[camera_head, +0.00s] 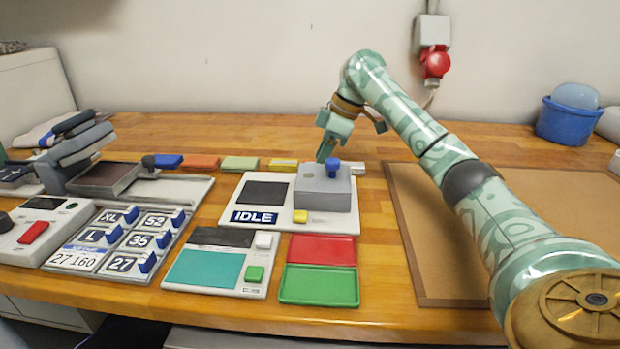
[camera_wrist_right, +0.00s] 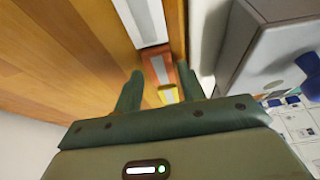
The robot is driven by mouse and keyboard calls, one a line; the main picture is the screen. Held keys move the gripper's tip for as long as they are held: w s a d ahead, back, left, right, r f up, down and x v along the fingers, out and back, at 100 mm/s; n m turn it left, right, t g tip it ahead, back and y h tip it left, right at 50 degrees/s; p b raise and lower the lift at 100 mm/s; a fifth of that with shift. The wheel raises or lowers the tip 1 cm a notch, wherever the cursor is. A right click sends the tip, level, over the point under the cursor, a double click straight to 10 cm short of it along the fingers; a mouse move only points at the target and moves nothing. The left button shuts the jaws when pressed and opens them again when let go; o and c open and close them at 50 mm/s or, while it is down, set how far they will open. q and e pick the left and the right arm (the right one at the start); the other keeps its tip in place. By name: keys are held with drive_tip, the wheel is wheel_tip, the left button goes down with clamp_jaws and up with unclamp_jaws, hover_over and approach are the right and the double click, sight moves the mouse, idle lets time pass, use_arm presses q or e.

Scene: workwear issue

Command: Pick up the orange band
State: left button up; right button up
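My right gripper (camera_head: 328,145) is at the back of the table, behind a grey box with a blue knob. In the right wrist view its two green fingers (camera_wrist_right: 160,85) are apart. Between them, beyond the tips, lies an orange-red band (camera_wrist_right: 157,66) with a pale strip; I see no contact. In the head view, the gripper and grey box seem to hide that spot. Another orange band (camera_head: 201,162) lies in the back row, between a blue band (camera_head: 168,161) and a green band (camera_head: 240,163). My left gripper is not in view.
A yellow band (camera_head: 284,164) and a white piece (camera_head: 357,168) are in the same row. The grey box (camera_head: 322,190) stands close to the right gripper. Red (camera_head: 322,249) and green (camera_head: 318,286) trays lie in front. A brown mat (camera_head: 440,240) is bare at right.

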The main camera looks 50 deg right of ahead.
drive_tip(key=shift+w+a+f, duration=0.1)
drive_tip(key=shift+w+f, duration=0.05)
drive_tip(key=shift+f, duration=0.4)
drive_tip(key=shift+r, duration=0.25)
drive_tip(key=c, duration=0.7)
